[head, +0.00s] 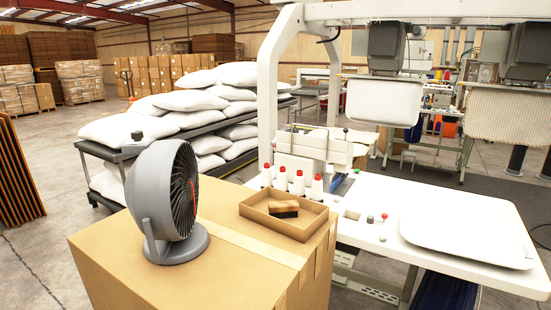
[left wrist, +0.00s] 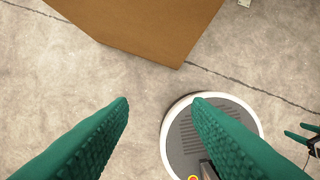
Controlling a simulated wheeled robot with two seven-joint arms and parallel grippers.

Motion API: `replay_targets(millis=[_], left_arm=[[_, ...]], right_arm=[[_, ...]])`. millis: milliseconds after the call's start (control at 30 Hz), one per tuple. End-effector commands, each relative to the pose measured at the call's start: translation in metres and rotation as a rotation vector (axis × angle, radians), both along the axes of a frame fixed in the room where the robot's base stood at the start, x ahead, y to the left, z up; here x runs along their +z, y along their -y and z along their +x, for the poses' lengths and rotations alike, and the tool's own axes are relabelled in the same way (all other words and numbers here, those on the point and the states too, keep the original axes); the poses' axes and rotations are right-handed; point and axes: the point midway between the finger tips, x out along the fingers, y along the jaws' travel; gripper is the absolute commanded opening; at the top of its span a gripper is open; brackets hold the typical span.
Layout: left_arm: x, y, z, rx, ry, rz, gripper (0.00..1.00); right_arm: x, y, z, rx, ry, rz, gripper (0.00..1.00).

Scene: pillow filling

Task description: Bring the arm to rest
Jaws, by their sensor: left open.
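My left gripper (left wrist: 161,101) shows in the left wrist view as two green, ridged fingers spread wide apart. Green fingers that look like my right gripper (left wrist: 304,134) show small at the right edge of that view, partly cut off. Whether they are open or shut is too small to tell. Neither gripper shows in the head view.
A cardboard box (head: 150,275) carries a grey fan (head: 170,190) and a shallow tray (head: 262,222) with a brush (head: 284,209). A white sewing table (head: 375,205) stands to the right. White pillows (head: 190,101) fill a rack behind. A brown box corner (left wrist: 150,25) tops the wrist view.

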Motion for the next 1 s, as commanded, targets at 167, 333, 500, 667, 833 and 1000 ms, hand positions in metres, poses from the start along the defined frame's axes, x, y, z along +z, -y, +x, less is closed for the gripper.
replay_targets(millis=[167,333,500,667,833,1000], left_arm=[[-0.088,-0.001,-0.013,-0.006,-0.045,0.005,0.45],[-0.168,-0.005,-0.045,-0.014,-0.081,0.008,0.45],[-0.234,-0.013,-0.096,-0.022,-0.118,0.013,0.45],[-0.275,-0.023,-0.146,-0.029,-0.147,0.018,0.45],[-0.293,-0.03,-0.183,-0.034,-0.163,0.02,0.45],[-0.297,-0.032,-0.194,-0.036,-0.167,0.021,0.45]], right_arm=[[0.0,0.0,0.0,0.0,0.0,0.0,0.54],[0.0,0.0,0.0,0.0,0.0,0.0,0.54],[0.0,0.0,0.0,0.0,-0.001,0.0,0.54],[0.0,0.0,-0.001,0.0,-0.001,0.0,0.54],[0.0,0.0,-0.001,0.0,-0.001,0.001,0.54],[0.0,-0.001,-0.001,0.0,-0.001,0.001,0.54]])
